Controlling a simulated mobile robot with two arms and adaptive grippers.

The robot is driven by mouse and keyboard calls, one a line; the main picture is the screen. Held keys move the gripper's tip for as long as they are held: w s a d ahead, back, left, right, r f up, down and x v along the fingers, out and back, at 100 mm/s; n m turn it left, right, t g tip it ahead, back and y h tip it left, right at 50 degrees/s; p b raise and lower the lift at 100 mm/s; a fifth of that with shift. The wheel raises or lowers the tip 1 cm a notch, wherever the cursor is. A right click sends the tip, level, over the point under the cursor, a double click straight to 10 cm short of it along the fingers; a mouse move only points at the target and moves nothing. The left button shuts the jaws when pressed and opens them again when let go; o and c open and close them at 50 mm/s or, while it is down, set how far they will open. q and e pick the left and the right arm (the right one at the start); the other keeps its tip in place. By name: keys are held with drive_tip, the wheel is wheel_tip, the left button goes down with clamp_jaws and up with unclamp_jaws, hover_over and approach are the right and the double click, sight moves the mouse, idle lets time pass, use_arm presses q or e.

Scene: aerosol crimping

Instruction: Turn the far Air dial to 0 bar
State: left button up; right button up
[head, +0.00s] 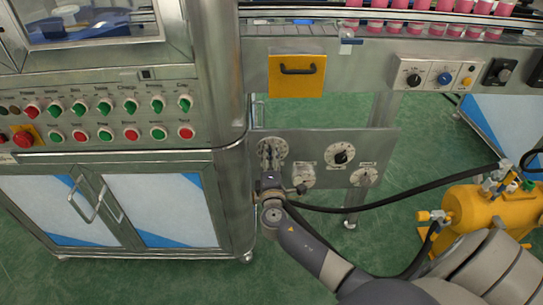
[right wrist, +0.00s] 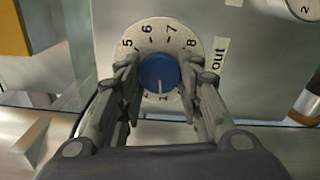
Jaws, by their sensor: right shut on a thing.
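A round white dial (head: 271,145) sits at the left end of the low steel panel. My right gripper (head: 270,168) reaches up to it from below and covers part of its face. In the right wrist view, the dial face (right wrist: 185,42) carries printed numbers, with 5, 6, 7 and 8 readable along the top. Its blue knob (right wrist: 159,72) has a pale pointer line directed downward in that view. The fingers of my right gripper (right wrist: 162,90) are closed on the knob from both sides. The lower numbers are partly hidden or too small to read. My left gripper is not in view.
The panel also bears a black-knobbed dial (head: 341,153), a small dial (head: 364,176) and a pale round fitting (head: 304,175). A yellow tank (head: 470,215) with black hoses stands at the right. A steel cabinet is on the left.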

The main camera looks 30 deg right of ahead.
use_arm(q)
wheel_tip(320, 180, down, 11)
drive_tip(key=p, duration=0.2)
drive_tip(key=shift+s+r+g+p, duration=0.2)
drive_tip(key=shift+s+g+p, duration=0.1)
drive_tip(key=shift+p, duration=0.1)
use_arm(e)
drive_tip(key=shift+f+n, duration=0.1)
drive_tip(key=shift+n, duration=3.6)
drive_tip(key=o, duration=1.1)
drive_tip(key=shift+c, duration=0.2)
drive_tip(key=shift+s, duration=0.1)
drive_tip(key=v, duration=1.2)
drive_tip(key=shift+d, duration=0.1)
